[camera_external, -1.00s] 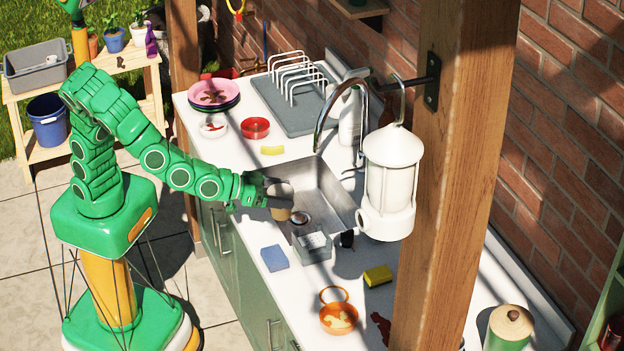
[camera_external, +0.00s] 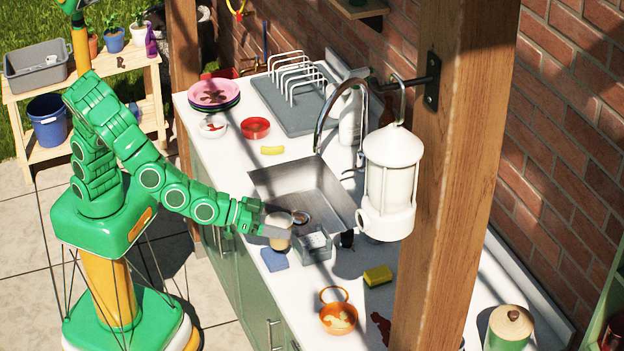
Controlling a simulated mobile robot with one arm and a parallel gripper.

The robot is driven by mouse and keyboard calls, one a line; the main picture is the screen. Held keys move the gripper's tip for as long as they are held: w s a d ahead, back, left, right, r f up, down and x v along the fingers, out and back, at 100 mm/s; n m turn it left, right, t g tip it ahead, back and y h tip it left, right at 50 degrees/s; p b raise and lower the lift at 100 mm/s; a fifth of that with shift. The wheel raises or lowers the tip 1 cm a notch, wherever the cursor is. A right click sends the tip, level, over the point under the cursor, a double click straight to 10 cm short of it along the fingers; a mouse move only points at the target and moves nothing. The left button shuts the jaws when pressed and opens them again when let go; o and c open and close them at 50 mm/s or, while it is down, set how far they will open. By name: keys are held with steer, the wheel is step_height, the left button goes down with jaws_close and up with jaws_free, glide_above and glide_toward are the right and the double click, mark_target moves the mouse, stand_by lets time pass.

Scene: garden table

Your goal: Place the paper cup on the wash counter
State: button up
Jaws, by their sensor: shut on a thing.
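The paper cup (camera_external: 280,243) is tan with a pale upper part. My gripper (camera_external: 281,228) is shut on it, with its grey fingers around the cup's upper part. The cup is at the near front edge of the sink, beside the blue sponge; I cannot tell whether its bottom touches the counter. The wash counter (camera_external: 349,283) is a long white top with a steel sink (camera_external: 325,187) set into it.
Close to the cup are a blue sponge (camera_external: 273,260) and a grey caddy (camera_external: 316,252). A yellow sponge (camera_external: 378,275) and an orange bowl (camera_external: 339,319) lie toward the front. Plates (camera_external: 213,93) and a rack (camera_external: 295,95) are at the back.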

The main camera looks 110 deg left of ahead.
steer(key=shift+w+d+f, duration=0.15)
steer(key=shift+w+f, duration=1.35)
steer(key=shift+f, duration=0.3)
steer(key=shift+w+d+f, duration=0.2)
steer(key=shift+w+f, duration=1.25)
steer(key=shift+f, duration=0.3)
steer(key=shift+w+d+f, duration=0.15)
steer(key=shift+w+f, duration=1.35)
steer(key=shift+f, duration=0.3)
steer(key=shift+f, duration=0.1)
steer(key=o, duration=0.9)
steer(key=shift+s, duration=0.1)
steer(key=v, duration=1.2)
